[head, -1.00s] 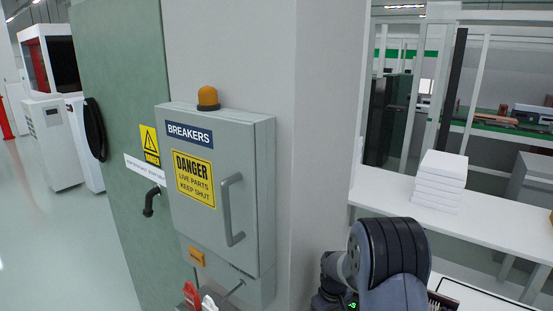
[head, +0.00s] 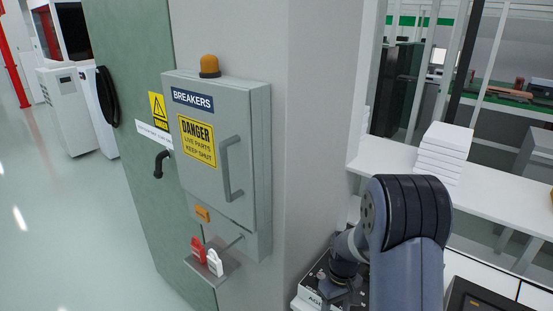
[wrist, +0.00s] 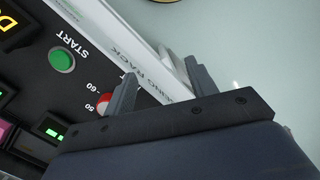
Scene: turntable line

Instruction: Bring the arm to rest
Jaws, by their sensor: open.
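My gripper (wrist: 162,88) is open in the wrist view, with its two dark fingers spread apart and nothing between them. Beyond the fingers is a white edge strip with lettering that ends in "RACK" (wrist: 150,80). To its left is a dark panel with a green START button (wrist: 62,60) and a red knob (wrist: 103,103), partly behind a finger. I cannot tell whether the fingers touch the strip. In the head view my arm is bent at the lower right, and the gripper's fingers cannot be made out there.
A grey breaker cabinet (head: 207,130), shut, with an orange lamp (head: 209,66), hangs left of my arm. Below it a small shelf (head: 208,272) holds red and white padlocks. A white bench (head: 385,155) with a white stack (head: 442,152) stands behind my arm. Open floor lies far left.

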